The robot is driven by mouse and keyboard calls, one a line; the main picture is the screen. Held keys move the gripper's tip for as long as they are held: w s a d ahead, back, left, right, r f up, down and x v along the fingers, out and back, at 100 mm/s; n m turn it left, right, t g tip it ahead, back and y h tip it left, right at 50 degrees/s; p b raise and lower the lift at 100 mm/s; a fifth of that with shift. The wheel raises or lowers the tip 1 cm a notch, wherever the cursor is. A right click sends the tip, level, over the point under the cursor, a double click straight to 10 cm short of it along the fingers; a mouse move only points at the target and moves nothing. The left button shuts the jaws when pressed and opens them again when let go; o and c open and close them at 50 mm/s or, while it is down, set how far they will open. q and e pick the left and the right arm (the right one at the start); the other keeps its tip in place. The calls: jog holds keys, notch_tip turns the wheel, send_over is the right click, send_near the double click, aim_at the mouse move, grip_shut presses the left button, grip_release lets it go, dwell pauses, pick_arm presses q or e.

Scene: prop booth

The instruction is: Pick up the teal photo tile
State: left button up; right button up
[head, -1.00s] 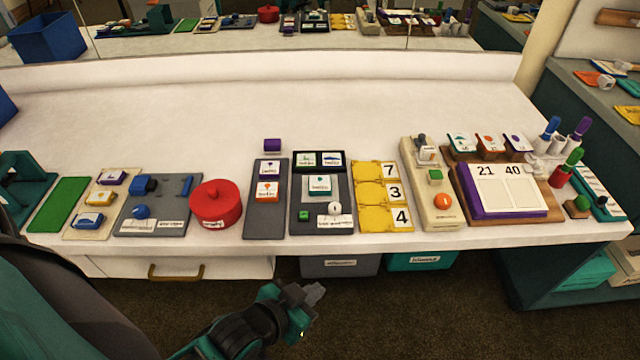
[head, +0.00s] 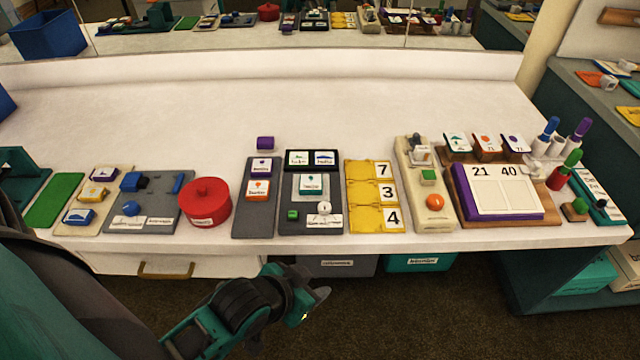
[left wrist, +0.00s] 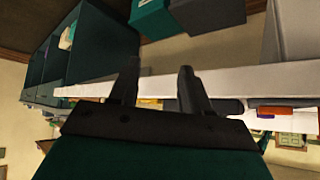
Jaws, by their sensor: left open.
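The teal photo tile (head: 311,182) is a small white-faced tile with a teal edge and picture. It lies on a dark grey board (head: 290,191) near the middle of the counter. My left gripper (head: 318,297) is in front of the counter's front edge, below the board in the head view, apart from the tile. In the left wrist view its two fingers (left wrist: 159,75) are spread with nothing between them. I cannot make out the tile in the left wrist view. My right gripper is in neither view.
On the white counter (head: 250,110), a red lidded pot (head: 206,203) and a grey board with an orange tile (head: 257,189) stand left of the tile's board. Yellow number cards (head: 362,196) lie to its right. The counter's back is mostly clear. A drawer handle (head: 166,270) juts from the front.

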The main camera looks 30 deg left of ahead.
pick_arm(q)
jog(key=o, duration=0.6)
jog(key=w+r+m+t, duration=0.1)
jog(key=w+r, duration=0.2)
jog(key=w+a+r+m+t+y, duration=0.1)
jog(key=w+r, duration=0.2)
jog(key=r, duration=0.1)
jog(key=w+a+r+t+y, duration=0.1)
jog(key=w+r, duration=0.1)
jog(key=r, duration=0.2)
jog(key=shift+w+a+m+b, duration=0.15)
jog(key=shift+w+m+b, duration=0.25)
jog(key=w+d+r+m+t+h, duration=0.3)
jog(key=w+r+m+t, duration=0.15)
jog(key=r, duration=0.35)
jog(key=w+d+r+m+t+h, duration=0.2)
jog(key=w+d+r+m+t, duration=0.15)
jog(key=r+m, duration=0.4)
jog(key=d+r+m+g+h, duration=0.1)
jog(key=d+r+m+h, duration=0.4)
jog(key=m+h, duration=0.4)
jog(key=m+g+y, duration=1.3)
jog(key=m+g, duration=0.5)
jog(key=m, duration=0.3)
send_over(309, 182)
notch_tip(309, 182, down, 13)
notch_tip(309, 182, down, 12)
jog(key=shift+f, duration=0.2)
